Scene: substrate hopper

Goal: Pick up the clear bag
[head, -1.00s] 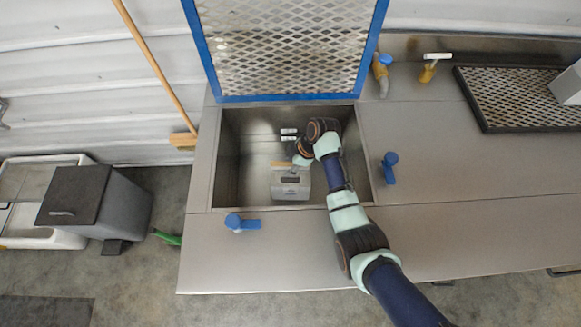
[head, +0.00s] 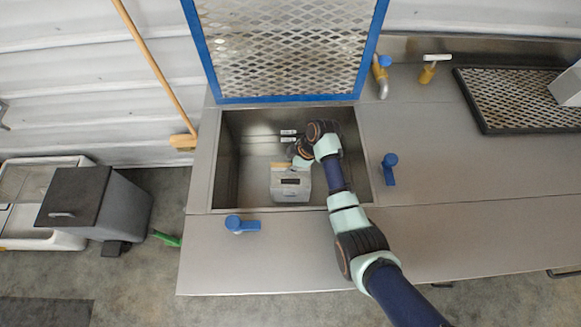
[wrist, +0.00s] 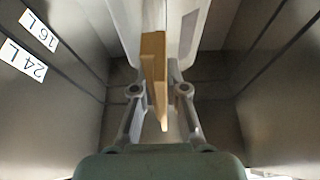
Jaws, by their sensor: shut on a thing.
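The clear bag (head: 291,194) is inside the steel hopper basin, toward its front wall. It looks pale grey and translucent, with a dark rectangle on its face and a yellow-tan strip along its top. My gripper (head: 297,162) reaches down into the basin at the bag's top edge. In the wrist view, my gripper (wrist: 160,92) is shut on the tan strip (wrist: 153,65), with pale bag film (wrist: 185,25) beyond it. The fingertips are partly hidden by the strip. I cannot tell whether the bag touches the basin floor.
The basin walls (head: 228,165) surround the gripper closely; 16 L and 24 L labels (wrist: 30,60) mark one wall. A blue-framed mesh lid (head: 285,98) stands open behind. Blue latches (head: 242,224) (head: 389,168) sit at the front and right. The right counter (head: 450,165) is mostly clear.

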